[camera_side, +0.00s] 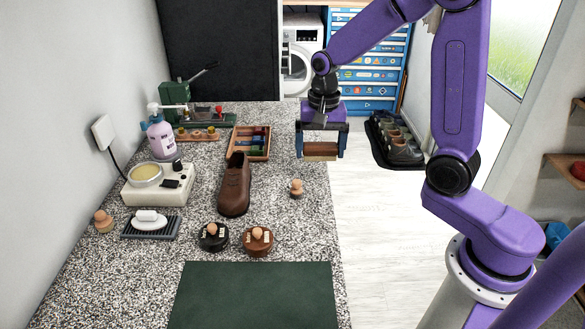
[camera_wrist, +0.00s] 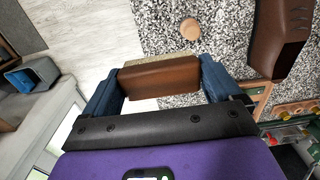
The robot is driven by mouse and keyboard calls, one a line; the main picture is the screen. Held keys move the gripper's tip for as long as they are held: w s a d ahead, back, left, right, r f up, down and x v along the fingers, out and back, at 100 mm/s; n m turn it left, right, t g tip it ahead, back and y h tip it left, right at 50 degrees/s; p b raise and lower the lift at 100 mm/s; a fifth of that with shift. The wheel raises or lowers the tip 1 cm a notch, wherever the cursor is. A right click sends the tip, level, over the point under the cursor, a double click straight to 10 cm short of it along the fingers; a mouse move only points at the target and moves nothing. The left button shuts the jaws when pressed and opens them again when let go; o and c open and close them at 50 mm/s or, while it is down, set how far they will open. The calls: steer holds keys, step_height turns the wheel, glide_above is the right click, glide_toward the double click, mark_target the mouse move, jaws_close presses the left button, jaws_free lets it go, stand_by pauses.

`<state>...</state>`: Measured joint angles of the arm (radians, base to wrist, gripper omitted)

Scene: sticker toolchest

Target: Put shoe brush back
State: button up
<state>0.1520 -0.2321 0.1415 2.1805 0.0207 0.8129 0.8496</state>
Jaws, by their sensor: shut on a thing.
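The shoe brush (camera_side: 321,151) is a brown wooden block with pale bristles. My gripper (camera_side: 321,143) is shut on it, one dark blue finger at each end. It hangs in the air at the right edge of the speckled countertop (camera_side: 290,248), partly beyond the edge in the side view. The wrist view shows the brush (camera_wrist: 160,78) held between both fingers of my gripper (camera_wrist: 158,82), the bristles on the side away from the wrist. A wooden tray (camera_side: 234,155) with small coloured items in it lies on the countertop left of my gripper.
A brown shoe (camera_side: 234,187) stands in front of the tray. A pump bottle (camera_side: 160,136) stands left. More shoes stand on a dark floor tray (camera_side: 376,146).

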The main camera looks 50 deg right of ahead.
steer(key=w+f, duration=0.2)
steer(key=w, duration=0.2)
glide_above(292, 177)
steer(key=f, duration=0.5)
steer(key=shift+s+f, duration=0.2)
steer(key=shift+w+f, duration=0.1)
steer(key=shift+f, duration=1.55)
steer(key=shift+f, duration=0.1)
steer(key=o, duration=0.7)
